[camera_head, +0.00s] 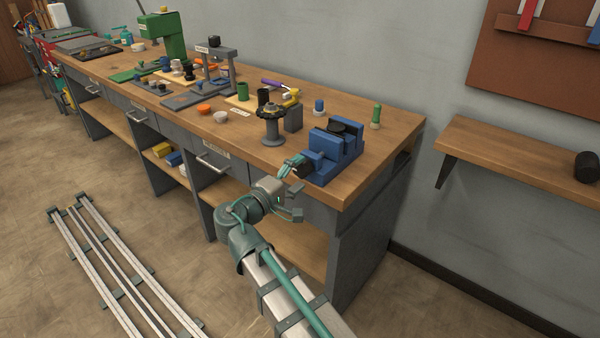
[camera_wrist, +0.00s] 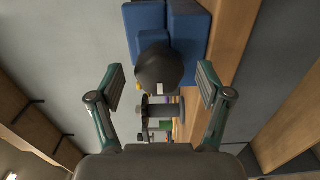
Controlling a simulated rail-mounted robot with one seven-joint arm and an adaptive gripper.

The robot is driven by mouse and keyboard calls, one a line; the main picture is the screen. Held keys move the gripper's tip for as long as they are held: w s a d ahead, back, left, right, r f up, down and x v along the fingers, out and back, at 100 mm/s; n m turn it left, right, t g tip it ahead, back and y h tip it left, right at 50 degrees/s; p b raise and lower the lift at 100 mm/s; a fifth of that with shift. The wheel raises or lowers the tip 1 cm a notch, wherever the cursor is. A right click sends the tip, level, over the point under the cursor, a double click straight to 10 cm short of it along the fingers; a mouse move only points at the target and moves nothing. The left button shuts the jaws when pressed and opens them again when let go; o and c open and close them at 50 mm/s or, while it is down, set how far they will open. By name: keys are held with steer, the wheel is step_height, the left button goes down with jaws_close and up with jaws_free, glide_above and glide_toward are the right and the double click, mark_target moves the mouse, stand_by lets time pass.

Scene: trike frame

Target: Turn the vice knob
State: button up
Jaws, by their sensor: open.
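The blue vice (camera_head: 322,158) stands on the right end of the workbench, near its front edge. Its dark round knob (camera_wrist: 158,66) shows in the wrist view in front of the blue vice body (camera_wrist: 186,38). My gripper (camera_head: 292,186) is in front of the bench's front edge, close to the knob side of the vice. In the wrist view my gripper (camera_wrist: 161,80) is open, with one finger on each side of the knob and a clear gap at both sides. Nothing is held. In the head view the knob is small and partly hidden by my gripper.
A dark flanged stand (camera_head: 272,125) is just left of the vice. A green-topped peg (camera_head: 376,115) stands behind it to the right. A wall shelf (camera_head: 520,160) is at the right. Several small parts and a green press (camera_head: 165,35) occupy the bench farther left.

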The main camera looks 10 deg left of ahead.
steer(key=v, duration=1.1)
stand_by(0.6)
